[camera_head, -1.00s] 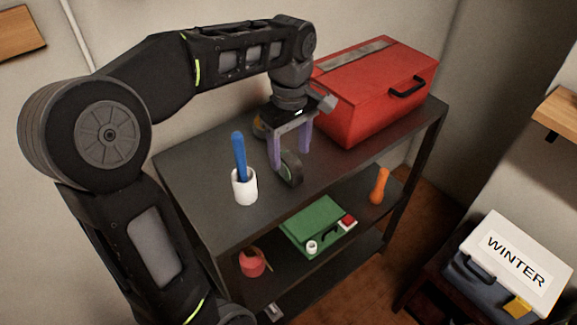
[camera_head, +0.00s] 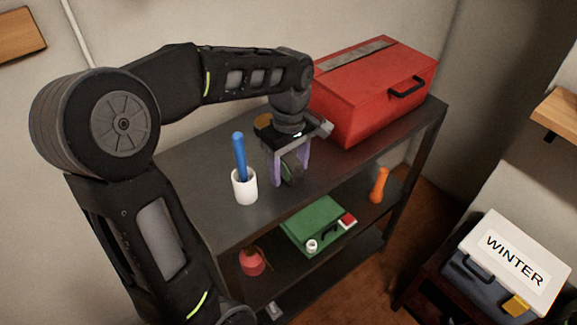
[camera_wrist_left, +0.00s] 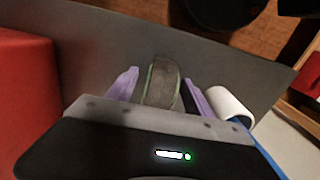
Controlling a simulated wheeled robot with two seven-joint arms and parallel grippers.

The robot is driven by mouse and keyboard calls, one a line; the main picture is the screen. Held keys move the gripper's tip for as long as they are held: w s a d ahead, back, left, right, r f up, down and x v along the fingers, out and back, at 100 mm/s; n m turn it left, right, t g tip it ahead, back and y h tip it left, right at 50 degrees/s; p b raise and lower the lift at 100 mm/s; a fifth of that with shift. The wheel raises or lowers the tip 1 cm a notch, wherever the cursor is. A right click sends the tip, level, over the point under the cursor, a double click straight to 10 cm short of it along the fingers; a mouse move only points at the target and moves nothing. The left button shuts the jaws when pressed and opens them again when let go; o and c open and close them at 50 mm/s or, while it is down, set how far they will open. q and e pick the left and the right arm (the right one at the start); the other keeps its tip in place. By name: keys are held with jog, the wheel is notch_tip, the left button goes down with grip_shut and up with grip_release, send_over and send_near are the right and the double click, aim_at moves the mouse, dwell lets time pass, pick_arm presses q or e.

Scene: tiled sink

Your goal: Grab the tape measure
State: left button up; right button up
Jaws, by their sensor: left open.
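The tape measure, a dark rounded thing with a green edge (camera_head: 291,172), stands on the dark top shelf (camera_head: 210,149). My left gripper (camera_head: 291,176) points down at it with its purple fingers open, one on each side. The left wrist view also shows the tape measure (camera_wrist_left: 161,86) between the two spread fingers (camera_wrist_left: 160,80), with gaps beside it. The gripper's palm hides part of it. My right gripper is not in view.
A white cup (camera_head: 244,187) with a blue handle in it stands left of the gripper. A large red toolbox (camera_head: 370,90) stands close on the right. A yellowish round thing (camera_head: 263,121) is partly hidden behind the gripper. A green case (camera_head: 314,222) lies on the lower shelf.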

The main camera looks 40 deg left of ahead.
pick_arm(q)
jog(key=shift+c, duration=0.5)
grip_shut()
dwell(0.3)
